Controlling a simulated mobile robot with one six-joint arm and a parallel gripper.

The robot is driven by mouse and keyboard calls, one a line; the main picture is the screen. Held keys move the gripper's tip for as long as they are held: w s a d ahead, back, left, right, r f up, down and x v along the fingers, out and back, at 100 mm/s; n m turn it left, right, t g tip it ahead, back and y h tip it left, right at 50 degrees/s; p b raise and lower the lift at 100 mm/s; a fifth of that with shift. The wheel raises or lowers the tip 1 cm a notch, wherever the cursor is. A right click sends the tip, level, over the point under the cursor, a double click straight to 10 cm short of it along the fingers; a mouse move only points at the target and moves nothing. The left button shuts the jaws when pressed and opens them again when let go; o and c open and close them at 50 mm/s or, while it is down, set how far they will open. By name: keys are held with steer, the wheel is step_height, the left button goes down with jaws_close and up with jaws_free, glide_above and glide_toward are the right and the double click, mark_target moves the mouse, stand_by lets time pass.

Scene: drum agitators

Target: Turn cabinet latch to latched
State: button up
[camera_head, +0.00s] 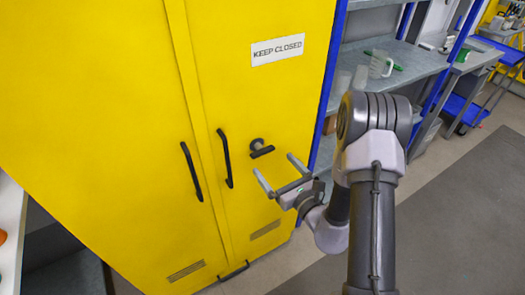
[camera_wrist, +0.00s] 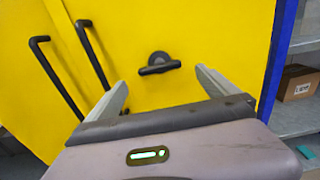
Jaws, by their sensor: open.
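The yellow cabinet (camera_head: 130,90) stands with both doors shut. Its black latch (camera_head: 260,148) is on the right door, a round base with a bar handle that lies roughly crosswise, slightly tilted. In the wrist view the latch (camera_wrist: 159,64) shows just beyond and between my fingertips, its bar nearly level. My gripper (camera_head: 278,171) is open and empty, below and to the right of the latch in the head view, its fingers pointing at the door. In the wrist view my gripper (camera_wrist: 160,80) straddles the latch's direction, apart from it. Nothing hides the latch.
Two black door handles (camera_head: 191,171) (camera_head: 225,158) stick out left of the latch. A "KEEP CLOSED" sign (camera_head: 278,49) is above it. Blue-framed shelves (camera_head: 405,58) with jugs stand close at right, and a cardboard box (camera_wrist: 296,84) sits there. Grey floor (camera_head: 465,200) is clear at right.

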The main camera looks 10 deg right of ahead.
mark_target(264, 154)
steer(key=x, duration=0.8)
steer(key=shift+s, duration=0.1)
steer(key=c, duration=1.4)
